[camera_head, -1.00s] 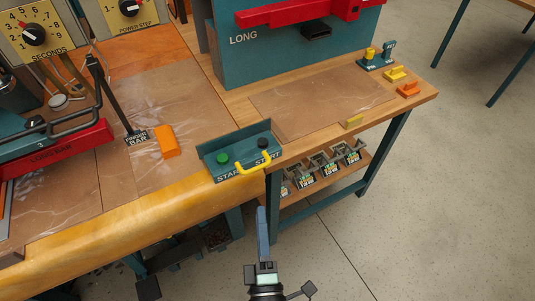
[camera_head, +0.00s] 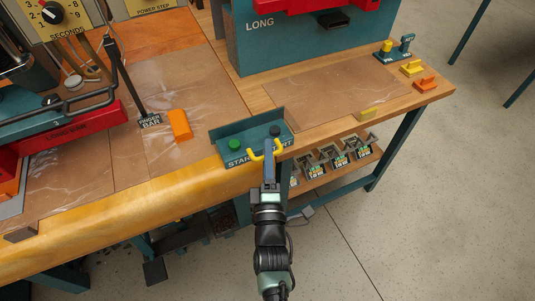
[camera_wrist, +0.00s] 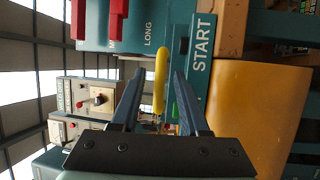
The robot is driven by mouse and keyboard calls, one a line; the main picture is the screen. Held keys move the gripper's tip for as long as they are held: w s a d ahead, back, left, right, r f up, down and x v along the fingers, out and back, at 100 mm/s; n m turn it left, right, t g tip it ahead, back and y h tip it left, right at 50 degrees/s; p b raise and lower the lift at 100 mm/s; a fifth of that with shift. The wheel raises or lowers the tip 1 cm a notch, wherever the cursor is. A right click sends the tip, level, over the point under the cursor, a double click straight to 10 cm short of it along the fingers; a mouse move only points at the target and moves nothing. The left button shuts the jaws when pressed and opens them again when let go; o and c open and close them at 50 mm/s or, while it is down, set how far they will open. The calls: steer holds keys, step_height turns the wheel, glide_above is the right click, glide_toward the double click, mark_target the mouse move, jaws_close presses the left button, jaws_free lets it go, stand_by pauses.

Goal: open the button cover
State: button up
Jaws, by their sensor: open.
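A teal button box (camera_head: 222,150) marked START sits at the bench's front edge, with a green button (camera_head: 235,144) and a black button (camera_head: 275,131). A yellow U-shaped handle (camera_head: 252,156) sticks out at its front; I see no separate cover panel clearly. My gripper (camera_head: 269,152) is at the handle and hides its middle. In the wrist view, the yellow handle (camera_wrist: 160,82) lies between the two spread fingers of my gripper (camera_wrist: 158,76), with a gap visible on either side. The box's START face (camera_wrist: 201,55) is just beyond the fingers.
A red-armed machine (camera_head: 85,130) and an orange block (camera_head: 179,125) stand left of the box. A teal machine (camera_head: 300,45) is behind. Small yellow and orange pieces (camera_head: 425,84) lie at the right end. The floor (camera_head: 430,210) at front right is clear.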

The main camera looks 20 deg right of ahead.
jaws_close()
stand_by(1.4)
